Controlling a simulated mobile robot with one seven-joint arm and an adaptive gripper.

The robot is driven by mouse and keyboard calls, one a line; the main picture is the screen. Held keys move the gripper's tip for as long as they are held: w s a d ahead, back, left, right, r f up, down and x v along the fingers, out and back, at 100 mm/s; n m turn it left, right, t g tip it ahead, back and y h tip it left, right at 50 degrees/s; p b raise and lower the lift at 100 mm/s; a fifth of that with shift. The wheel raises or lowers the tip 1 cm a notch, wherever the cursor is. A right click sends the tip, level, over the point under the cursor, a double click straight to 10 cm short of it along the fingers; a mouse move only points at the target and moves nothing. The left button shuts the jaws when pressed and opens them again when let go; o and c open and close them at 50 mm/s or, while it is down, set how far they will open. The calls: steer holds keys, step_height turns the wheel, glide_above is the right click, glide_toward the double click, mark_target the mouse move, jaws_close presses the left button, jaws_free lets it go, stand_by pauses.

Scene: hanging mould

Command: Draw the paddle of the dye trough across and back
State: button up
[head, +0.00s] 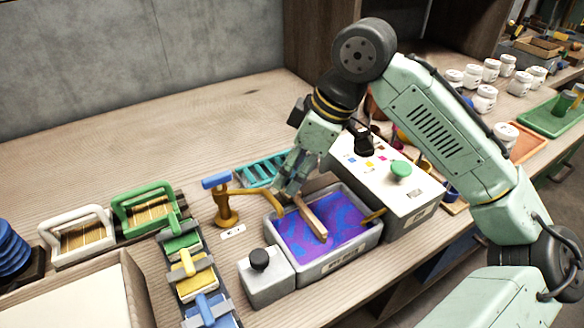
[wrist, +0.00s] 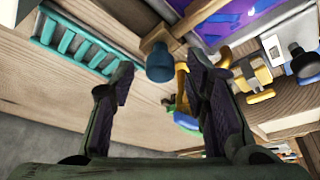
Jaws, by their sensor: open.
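The dye trough (head: 357,247) is a grey open box of swirled blue and purple dye (head: 342,214), near the front of the bench. The wooden paddle (head: 314,220) lies across the dye. My gripper (head: 283,194) points down at the trough's back-left edge, by the paddle's upper end. In the wrist view, my gripper (wrist: 162,72) is open with nothing clasped. A blue cylinder (wrist: 160,62) shows between and beyond its fingers, seemingly at the paddle's end (wrist: 200,12). In the head view, the fingers hide that end, and I cannot tell whether they touch it.
A brass tap (head: 226,210) with a blue handle stands left of the trough. A grey box with a black knob (head: 259,259) stands front left. A teal rack (head: 262,169) lies behind. A pale box with a green knob (head: 401,169) stands right. The bench's back left is bare.

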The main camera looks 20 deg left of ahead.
steer(key=shift+a+f, duration=0.15)
steer(key=shift+f, duration=0.15)
steer(key=shift+c, duration=0.3)
jaws_close()
stand_by(0.5)
